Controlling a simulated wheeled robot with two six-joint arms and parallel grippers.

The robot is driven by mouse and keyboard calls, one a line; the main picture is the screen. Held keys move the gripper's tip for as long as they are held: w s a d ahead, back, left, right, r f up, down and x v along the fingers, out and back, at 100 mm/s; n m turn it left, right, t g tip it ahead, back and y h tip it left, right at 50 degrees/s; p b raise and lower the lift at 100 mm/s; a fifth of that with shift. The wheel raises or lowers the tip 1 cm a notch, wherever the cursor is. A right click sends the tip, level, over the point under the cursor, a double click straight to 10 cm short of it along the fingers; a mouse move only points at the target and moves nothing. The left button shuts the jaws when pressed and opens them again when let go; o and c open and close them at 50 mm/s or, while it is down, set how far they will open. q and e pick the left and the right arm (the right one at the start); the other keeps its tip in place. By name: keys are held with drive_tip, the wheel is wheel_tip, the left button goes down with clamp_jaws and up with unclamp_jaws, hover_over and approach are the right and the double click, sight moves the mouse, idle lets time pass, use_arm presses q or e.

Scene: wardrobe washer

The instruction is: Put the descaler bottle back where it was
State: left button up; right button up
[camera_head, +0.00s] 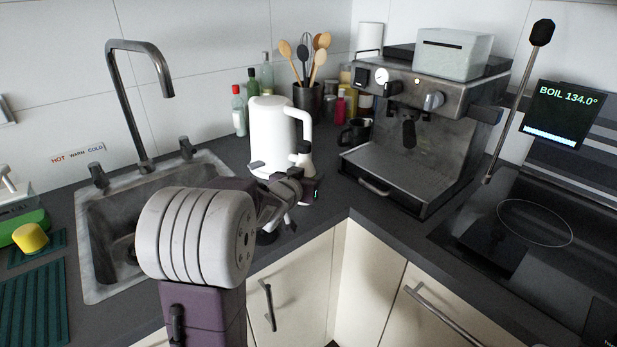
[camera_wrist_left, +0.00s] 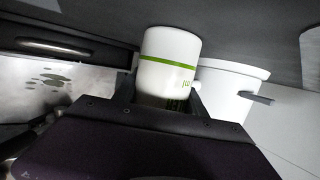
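I cannot tell whether the bottle's base touches the counter. My right gripper is in neither view.
The sink (camera_head: 100,250) with its tall tap lies to the left. The espresso machine (camera_head: 430,130), a black mug (camera_head: 354,133) and the utensil pot (camera_head: 308,100) stand right and behind. The hob (camera_head: 530,240) is far right. Counter (camera_head: 345,195) is clear before the espresso machine.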

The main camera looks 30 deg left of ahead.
use_arm(q)
drive_tip(key=shift+o, duration=1.2)
drive_tip(key=shift+w, duration=0.15)
drive_tip(key=shift+r+p, duration=0.3)
drive_tip(key=shift+r, duration=0.05)
drive_tip(key=p+v, duration=0.3)
drive_tip(key=v, duration=0.8)
drive_tip(key=shift+s, duration=0.2)
drive_tip(key=shift+s+d, duration=0.15)
drive_tip(key=shift+s, duration=0.25)
